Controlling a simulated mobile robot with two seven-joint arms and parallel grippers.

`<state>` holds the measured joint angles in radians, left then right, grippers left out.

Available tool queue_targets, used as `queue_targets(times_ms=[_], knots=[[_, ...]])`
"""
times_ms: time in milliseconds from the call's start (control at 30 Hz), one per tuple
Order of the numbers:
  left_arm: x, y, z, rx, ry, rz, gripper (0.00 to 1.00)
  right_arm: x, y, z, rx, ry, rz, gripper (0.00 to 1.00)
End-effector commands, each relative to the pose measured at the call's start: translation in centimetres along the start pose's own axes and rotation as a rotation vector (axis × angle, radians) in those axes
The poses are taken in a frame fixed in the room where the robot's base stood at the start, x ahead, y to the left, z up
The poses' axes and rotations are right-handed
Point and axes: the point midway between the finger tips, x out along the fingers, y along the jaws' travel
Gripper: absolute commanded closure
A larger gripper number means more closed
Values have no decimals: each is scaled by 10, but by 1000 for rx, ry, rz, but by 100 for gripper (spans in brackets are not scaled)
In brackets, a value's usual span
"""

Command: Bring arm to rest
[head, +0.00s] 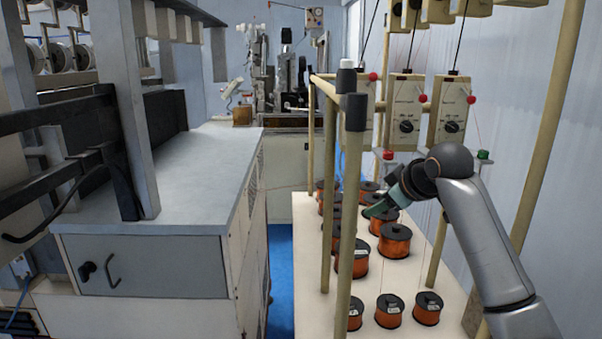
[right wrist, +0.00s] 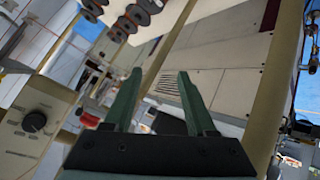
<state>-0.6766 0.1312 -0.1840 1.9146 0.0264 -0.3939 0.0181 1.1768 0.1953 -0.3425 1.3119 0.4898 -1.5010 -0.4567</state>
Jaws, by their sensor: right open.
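My right arm (head: 480,235) comes in from the lower right in the head view and reaches over the table of spools. My right gripper (head: 376,208) is at its end, above the copper wire spools (head: 394,240). In the right wrist view its two green fingers (right wrist: 158,98) stand apart with nothing between them. My left gripper is not in view.
Beige posts (head: 345,220) rise from the white spool table (head: 385,275) close to my right arm. Control boxes with dials (head: 451,115) hang above. A grey-topped machine cabinet (head: 170,170) stands left. Blue floor (head: 280,270) shows between.

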Motion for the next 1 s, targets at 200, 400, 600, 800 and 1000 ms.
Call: queue_targets(times_ms=[200, 400, 600, 800, 1000], knots=[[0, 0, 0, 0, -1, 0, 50, 79, -67, 89, 121, -4, -25, 44], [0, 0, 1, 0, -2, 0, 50, 119, -134, 172, 233, -5, -33, 44], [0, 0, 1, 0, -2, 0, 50, 130, -201, 251, 335, -11, -33, 44], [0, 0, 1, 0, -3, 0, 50, 116, -269, 328, 437, -22, -26, 44], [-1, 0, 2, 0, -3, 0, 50, 78, -333, 395, 531, -37, -12, 44]])
